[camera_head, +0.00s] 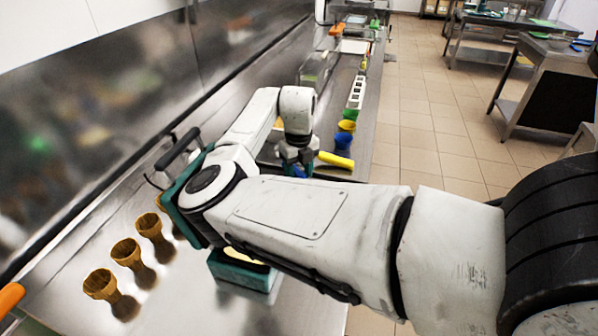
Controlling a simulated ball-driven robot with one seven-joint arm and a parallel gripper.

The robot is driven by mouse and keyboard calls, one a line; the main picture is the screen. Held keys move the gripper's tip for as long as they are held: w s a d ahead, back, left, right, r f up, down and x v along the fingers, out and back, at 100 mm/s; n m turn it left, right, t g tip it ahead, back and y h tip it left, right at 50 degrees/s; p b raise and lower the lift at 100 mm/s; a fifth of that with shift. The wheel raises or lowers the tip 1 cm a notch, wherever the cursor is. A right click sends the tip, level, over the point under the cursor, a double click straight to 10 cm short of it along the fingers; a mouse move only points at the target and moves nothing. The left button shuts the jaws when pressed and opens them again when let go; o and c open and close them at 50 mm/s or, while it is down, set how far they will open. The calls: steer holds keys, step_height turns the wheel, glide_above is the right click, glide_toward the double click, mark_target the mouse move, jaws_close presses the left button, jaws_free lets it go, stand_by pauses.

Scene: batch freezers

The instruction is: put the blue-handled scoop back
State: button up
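My gripper (296,155) is beyond my forearm, pointing down low over the steel counter (300,310). Its fingers are small and partly hidden, so I cannot tell whether they are open or shut. A small bright blue piece (299,171) shows at the fingertips. It may be the blue handle of the scoop, but I cannot see a scoop head or tell whether the piece is gripped. A yellow handle-like bar (336,160) lies just right of the gripper. A blue cup-like object (343,140) is behind that bar.
Several brown wafer cups (125,252) stand at the left front. A teal tub (243,273) is partly under my arm. A yellow cup (346,126) and a white slotted holder (356,93) line the counter farther back. Tiled floor (440,150) is open to the right.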

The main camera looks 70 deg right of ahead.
mark_target(299, 174)
step_height(299, 174, up, 12)
steer(key=b, duration=0.2)
steer(key=shift+r, duration=0.15)
stand_by(1.5)
